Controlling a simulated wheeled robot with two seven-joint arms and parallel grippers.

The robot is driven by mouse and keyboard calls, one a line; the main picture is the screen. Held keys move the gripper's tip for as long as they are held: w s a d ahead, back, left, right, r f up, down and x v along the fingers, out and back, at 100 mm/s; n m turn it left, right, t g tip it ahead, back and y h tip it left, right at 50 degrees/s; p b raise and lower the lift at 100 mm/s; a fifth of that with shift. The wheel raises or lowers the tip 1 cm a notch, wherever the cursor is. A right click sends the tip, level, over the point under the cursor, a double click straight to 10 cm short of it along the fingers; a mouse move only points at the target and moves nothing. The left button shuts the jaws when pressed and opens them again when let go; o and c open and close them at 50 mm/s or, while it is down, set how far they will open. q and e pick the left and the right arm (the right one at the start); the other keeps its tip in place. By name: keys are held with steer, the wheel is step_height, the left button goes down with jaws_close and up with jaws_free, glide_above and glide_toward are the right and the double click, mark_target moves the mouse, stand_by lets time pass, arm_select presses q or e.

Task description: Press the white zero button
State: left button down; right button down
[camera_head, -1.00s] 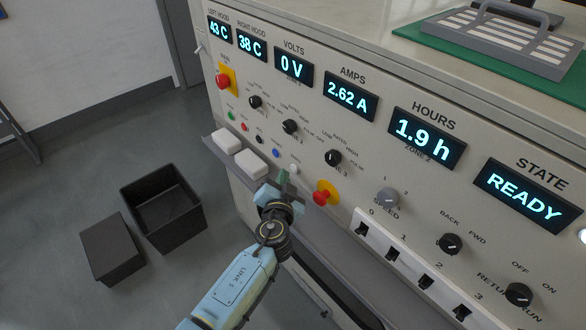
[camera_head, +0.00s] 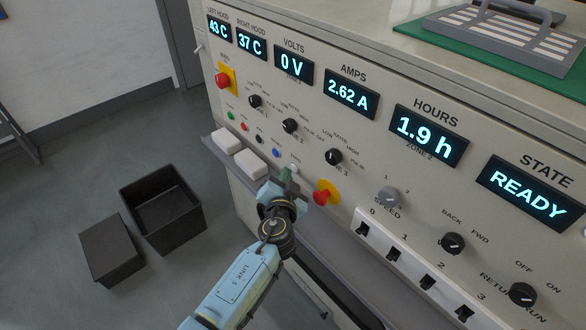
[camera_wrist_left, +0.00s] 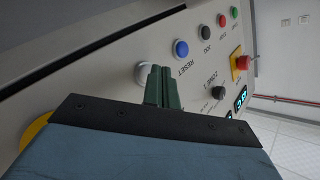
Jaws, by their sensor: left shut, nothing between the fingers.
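The white button (camera_head: 294,169) is on the lower part of the sloping panel, right of the blue button (camera_head: 276,153). In the left wrist view the white button (camera_wrist_left: 143,73) is partly hidden behind the green fingers. My left gripper (camera_head: 287,174) is shut and empty, its fingertips right at the white button's left side in the head view. It also shows in the left wrist view (camera_wrist_left: 162,72). I cannot tell whether the tips touch the button. My right gripper is in neither view.
A red emergency button (camera_head: 322,197) on a yellow plate sits just right of the gripper. Black knobs (camera_head: 333,157) and lit displays (camera_head: 430,135) are above. Two white blocks (camera_head: 249,164) rest on the ledge. A black open bin (camera_head: 200,222) stands on the floor.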

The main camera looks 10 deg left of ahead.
arm_select(q)
steer(key=shift+w+d+b, duration=0.2)
steer(key=shift+w+b, duration=0.15)
stand_by(0.3)
steer(key=shift+s+a, duration=0.1)
steer(key=shift+s, duration=0.05)
steer(key=shift+s+a, duration=0.35)
steer(key=shift+s, duration=0.2)
stand_by(0.3)
steer(key=shift+s+a+p, duration=0.3)
steer(key=shift+s+a, duration=0.5)
steer(key=shift+s, duration=0.2)
steer(key=shift+s+a+p, duration=0.25)
steer(key=shift+s+a, duration=0.5)
steer(key=shift+s, duration=0.2)
